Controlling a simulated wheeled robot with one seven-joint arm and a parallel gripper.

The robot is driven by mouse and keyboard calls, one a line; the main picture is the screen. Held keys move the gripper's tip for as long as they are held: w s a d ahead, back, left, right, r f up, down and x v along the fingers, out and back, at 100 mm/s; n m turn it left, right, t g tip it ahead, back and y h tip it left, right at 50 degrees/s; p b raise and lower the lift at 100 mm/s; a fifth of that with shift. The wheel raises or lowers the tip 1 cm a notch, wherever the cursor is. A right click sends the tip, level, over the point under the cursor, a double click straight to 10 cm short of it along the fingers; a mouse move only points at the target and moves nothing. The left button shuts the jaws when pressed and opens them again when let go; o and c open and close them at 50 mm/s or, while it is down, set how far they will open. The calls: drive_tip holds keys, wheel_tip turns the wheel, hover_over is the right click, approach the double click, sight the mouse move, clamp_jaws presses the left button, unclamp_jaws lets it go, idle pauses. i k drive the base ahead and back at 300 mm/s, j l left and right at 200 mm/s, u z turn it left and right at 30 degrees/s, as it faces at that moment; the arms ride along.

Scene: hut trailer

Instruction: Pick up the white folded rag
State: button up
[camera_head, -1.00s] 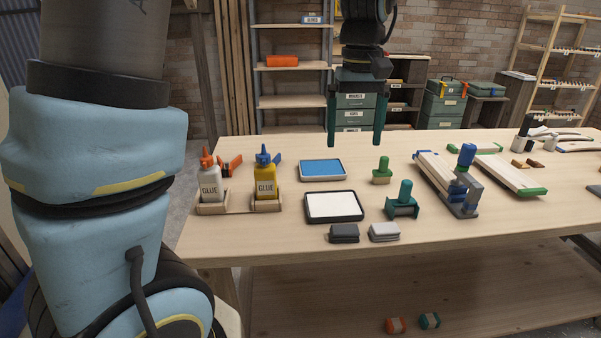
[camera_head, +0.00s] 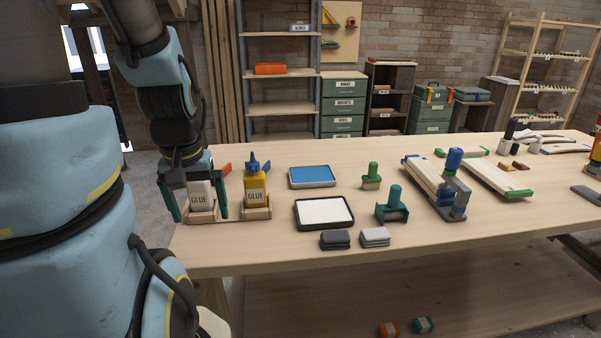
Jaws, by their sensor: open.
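The white folded rag (camera_head: 375,237) lies near the front edge of the wooden table (camera_head: 290,242). A dark grey folded rag (camera_head: 335,240) lies just left of it. My gripper (camera_head: 196,217) is open, its teal fingers pointing down at the table's left end. It is well to the left of the white rag and holds nothing that I can see. Its fingers appear on either side of the white glue bottle (camera_head: 201,198) in the picture, partly hiding it. I cannot tell whether they touch it.
A yellow glue bottle (camera_head: 255,188) stands right of my gripper. Behind the rags are a white-padded tray (camera_head: 323,198), a blue-padded tray (camera_head: 312,171), a teal-handled tool (camera_head: 392,208) and a green stamp (camera_head: 372,172). Clamped boards (camera_head: 428,182) lie further right. Bare tabletop lies left of the dark rag.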

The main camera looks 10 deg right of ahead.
sight(374, 238)
drive_tip(key=z, duration=1.3)
drive_tip(key=l+u, duration=0.1)
drive_tip(key=u, duration=0.35)
drive_tip(key=l+u, duration=0.1)
drive_tip(key=u, duration=0.35)
drive_tip(key=l+u, duration=0.1)
drive_tip(key=u, duration=0.35)
drive_tip(key=k+l+u, duration=0.1)
drive_tip(key=u, duration=0.4)
drive_tip(key=k+l, duration=0.55)
drive_tip(key=l, duration=0.15)
drive_tip(key=l+u, duration=0.05)
